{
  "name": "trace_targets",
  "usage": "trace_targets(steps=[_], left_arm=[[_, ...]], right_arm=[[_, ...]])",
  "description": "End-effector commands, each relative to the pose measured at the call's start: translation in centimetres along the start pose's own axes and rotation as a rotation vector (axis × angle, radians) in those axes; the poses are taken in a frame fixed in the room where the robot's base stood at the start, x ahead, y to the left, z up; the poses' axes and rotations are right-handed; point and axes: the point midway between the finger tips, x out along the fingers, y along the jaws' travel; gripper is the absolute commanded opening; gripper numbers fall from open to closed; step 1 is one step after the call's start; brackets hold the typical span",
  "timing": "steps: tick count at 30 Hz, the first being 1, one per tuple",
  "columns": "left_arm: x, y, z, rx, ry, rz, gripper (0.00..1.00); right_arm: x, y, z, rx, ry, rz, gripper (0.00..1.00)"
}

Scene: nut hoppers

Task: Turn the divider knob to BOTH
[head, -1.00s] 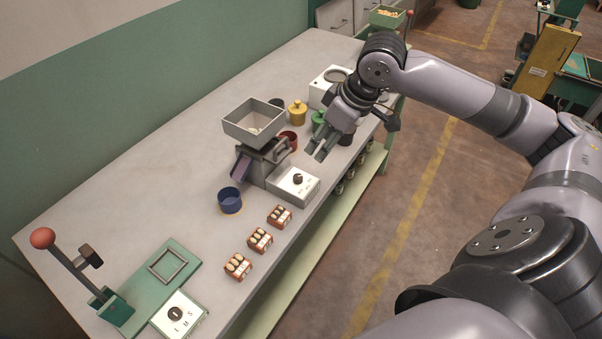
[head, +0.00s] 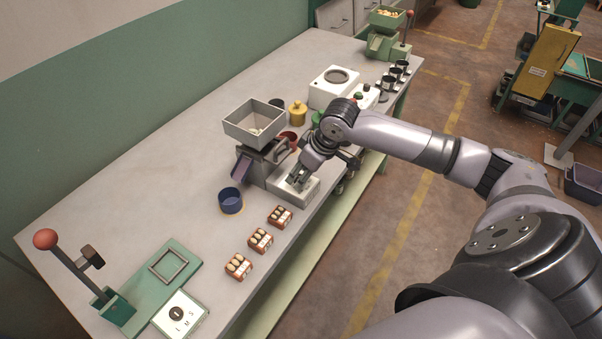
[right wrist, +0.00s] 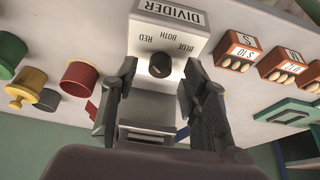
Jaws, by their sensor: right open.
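The white divider box (head: 311,192) stands beside the grey hopper (head: 255,121) on the bench. In the right wrist view, the divider panel (right wrist: 195,43) appears upside down, with the labels RED, BOTH and BLUE. The dark round knob (right wrist: 160,65) sits below these labels; which one it points to is too small to tell. My right gripper (right wrist: 158,76) is open, with its fingers on either side of the knob and gaps showing. In the head view, my right gripper (head: 297,183) is over the box and hides the knob. My left gripper is not in view.
A blue cup (head: 230,201) stands left of the divider box. Several labelled nut boxes (head: 260,240) line the front edge. A red cup (head: 289,138) and yellow pot (head: 298,113) stand behind the arm. A green press (head: 165,272) is at the near left.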

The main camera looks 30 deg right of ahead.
Motion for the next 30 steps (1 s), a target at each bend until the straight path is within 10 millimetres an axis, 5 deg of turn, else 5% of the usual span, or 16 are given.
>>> trace_targets(steps=[13,30], left_arm=[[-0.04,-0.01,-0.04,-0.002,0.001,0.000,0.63],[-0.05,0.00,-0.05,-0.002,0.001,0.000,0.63]], right_arm=[[1.21,-0.01,0.02,-0.001,0.000,0.000,0.41],[1.17,-0.01,0.01,0.000,0.000,0.000,0.03]])
